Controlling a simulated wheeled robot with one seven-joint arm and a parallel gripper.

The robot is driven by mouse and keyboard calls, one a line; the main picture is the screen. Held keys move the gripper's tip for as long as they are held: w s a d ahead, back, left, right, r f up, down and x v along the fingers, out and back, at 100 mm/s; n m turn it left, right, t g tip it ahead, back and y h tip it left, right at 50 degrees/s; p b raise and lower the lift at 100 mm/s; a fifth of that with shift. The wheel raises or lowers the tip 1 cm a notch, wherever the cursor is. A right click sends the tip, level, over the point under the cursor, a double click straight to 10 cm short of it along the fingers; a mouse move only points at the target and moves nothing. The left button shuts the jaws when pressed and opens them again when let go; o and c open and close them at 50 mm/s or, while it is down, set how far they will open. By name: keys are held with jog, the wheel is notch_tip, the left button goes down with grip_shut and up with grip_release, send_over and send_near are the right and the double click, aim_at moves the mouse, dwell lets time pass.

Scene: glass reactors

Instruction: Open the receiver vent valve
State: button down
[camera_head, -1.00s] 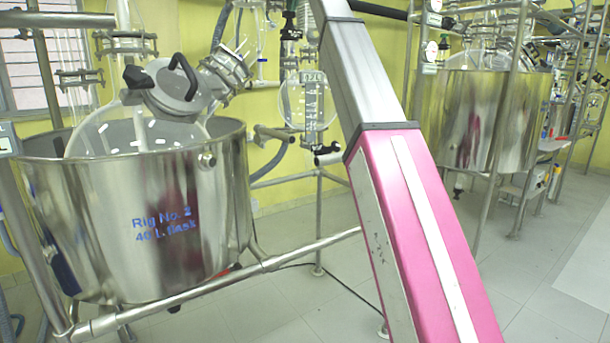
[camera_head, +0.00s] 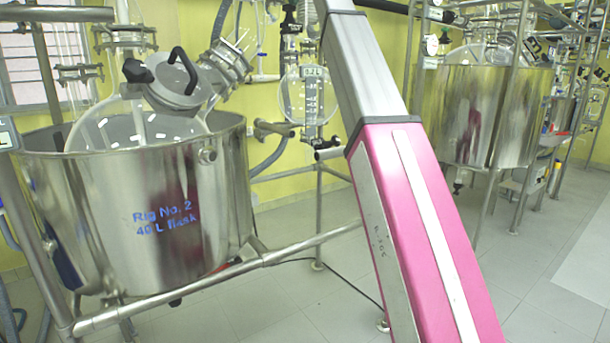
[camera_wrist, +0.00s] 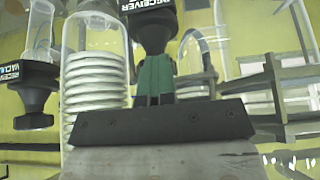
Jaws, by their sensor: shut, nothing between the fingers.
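A black valve handle (camera_wrist: 150,22) marked RECEIVER is at the top centre of the wrist view; its second line is cut off by the frame edge, so I cannot read it. Another black handle (camera_wrist: 32,82), marked RECEIVER VACUUM, is at the left. In the head view, the round glass receiver (camera_head: 308,95) hangs beside my arm, and my gripper is out of frame.
Metal clamps (camera_wrist: 265,88) are at the right. In the head view, a steel vessel (camera_head: 135,225) marked Rig No. 2 and its pipe frame (camera_head: 220,278) stand left of my arm.

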jog(key=shift+w+d+f, duration=0.25)
jog(key=shift+d+f, duration=0.15)
jog(key=shift+d, duration=0.2)
jog(key=shift+w+d, duration=0.5)
jog(key=shift+w, duration=0.1)
jog(key=shift+r, duration=0.1)
jog(key=shift+s+d, duration=0.15)
dwell(0.4)
notch_tip(320, 180, up, 6)
jog(key=shift+r, duration=0.2)
dwell(0.3)
